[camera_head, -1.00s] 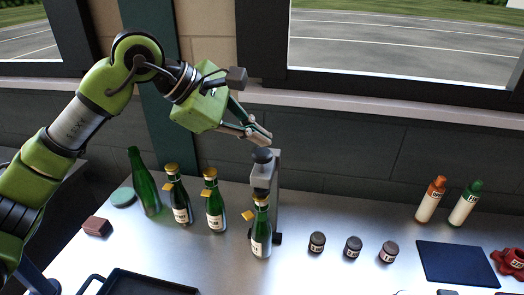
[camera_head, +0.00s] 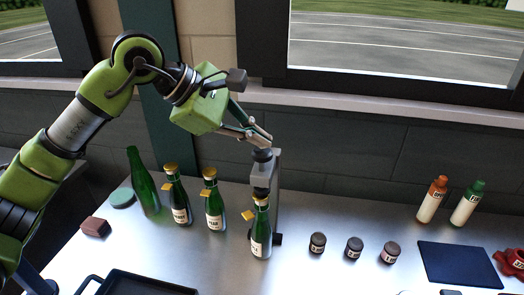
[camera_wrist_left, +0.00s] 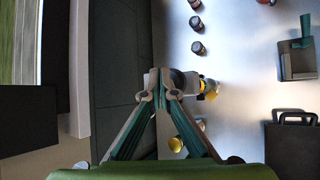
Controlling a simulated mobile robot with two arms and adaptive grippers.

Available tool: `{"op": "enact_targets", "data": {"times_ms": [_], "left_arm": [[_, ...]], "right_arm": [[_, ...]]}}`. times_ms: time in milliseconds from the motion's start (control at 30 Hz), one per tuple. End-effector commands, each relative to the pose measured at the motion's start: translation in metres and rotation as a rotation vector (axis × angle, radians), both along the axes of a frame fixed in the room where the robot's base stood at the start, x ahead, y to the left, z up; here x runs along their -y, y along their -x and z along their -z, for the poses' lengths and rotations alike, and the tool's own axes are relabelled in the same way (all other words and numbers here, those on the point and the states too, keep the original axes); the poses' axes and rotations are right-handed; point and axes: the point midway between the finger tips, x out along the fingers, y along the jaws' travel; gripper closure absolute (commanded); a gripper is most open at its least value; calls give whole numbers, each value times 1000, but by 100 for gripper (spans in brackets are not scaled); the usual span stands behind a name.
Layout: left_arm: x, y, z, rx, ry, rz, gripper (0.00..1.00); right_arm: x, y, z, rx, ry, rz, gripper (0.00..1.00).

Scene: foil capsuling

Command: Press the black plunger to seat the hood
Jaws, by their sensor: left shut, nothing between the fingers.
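The grey press (camera_head: 276,200) stands upright on the table, with the black plunger (camera_head: 262,155) at its top. A dark part shows below the press head, over the neck of a green bottle (camera_head: 261,240) standing in the press. This bottle has a gold tab at its neck; its very top is hidden. My left gripper (camera_head: 265,142) is shut and empty, its tips pointing down at the plunger top and seemingly touching it. In the left wrist view the closed fingertips (camera_wrist_left: 163,92) lie beside the dark round plunger (camera_wrist_left: 182,80). My right gripper is out of view.
Two gold-topped bottles (camera_head: 179,205) (camera_head: 214,208) and a plain green bottle (camera_head: 144,185) stand left of the press. Small dark jars (camera_head: 318,243) stand to its right. A black tray (camera_head: 140,285) lies at the front. A dark blue mat (camera_head: 458,263) lies right.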

Motion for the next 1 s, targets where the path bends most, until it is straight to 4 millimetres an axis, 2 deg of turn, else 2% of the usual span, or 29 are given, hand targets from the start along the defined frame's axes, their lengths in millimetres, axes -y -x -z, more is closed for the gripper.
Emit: {"op": "enact_targets", "data": {"times_ms": [1000], "left_arm": [[0,0,11,-1,-1,0,100]], "right_arm": [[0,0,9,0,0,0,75]]}}
